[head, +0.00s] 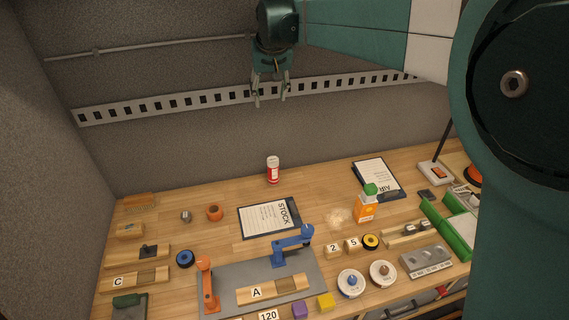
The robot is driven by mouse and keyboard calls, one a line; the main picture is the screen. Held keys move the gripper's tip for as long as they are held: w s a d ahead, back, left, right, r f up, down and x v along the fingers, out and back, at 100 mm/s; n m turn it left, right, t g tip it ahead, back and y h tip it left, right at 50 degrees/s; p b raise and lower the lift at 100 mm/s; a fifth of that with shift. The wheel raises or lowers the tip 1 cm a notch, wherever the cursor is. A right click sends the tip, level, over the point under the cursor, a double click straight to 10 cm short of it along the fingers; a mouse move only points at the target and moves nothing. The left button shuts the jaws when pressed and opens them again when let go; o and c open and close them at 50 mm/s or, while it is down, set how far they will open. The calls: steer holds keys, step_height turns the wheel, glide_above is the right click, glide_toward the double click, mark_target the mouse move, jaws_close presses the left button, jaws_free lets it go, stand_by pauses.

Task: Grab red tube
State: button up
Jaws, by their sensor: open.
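The red tube (273,171) stands upright near the back of the wooden workbench. It is a small red cylinder with a white top and a pale label. My gripper (271,102) hangs high in front of the back wall, above the tube in the picture, with its fingers pointing down. It is open and empty, well apart from the tube. Nothing hides the tube.
A clipboard marked STOCK (269,217) lies just in front of the tube. Another clipboard (378,179) and an orange bottle with a green cap (366,203) are to the right. An orange ring-shaped piece (215,213) is to the left. Bare bench surrounds the tube.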

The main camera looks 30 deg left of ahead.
mark_target(273, 162)
step_height(273, 162, down, 31)
steer(key=shift+d+r, duration=0.1)
steer(key=shift+x, duration=1.3)
steer(key=shift+p+x, duration=0.3)
steer(key=shift+x, duration=2.35)
steer(key=shift+w, duration=0.1)
steer(key=shift+c, duration=0.6)
steer(key=c, duration=1)
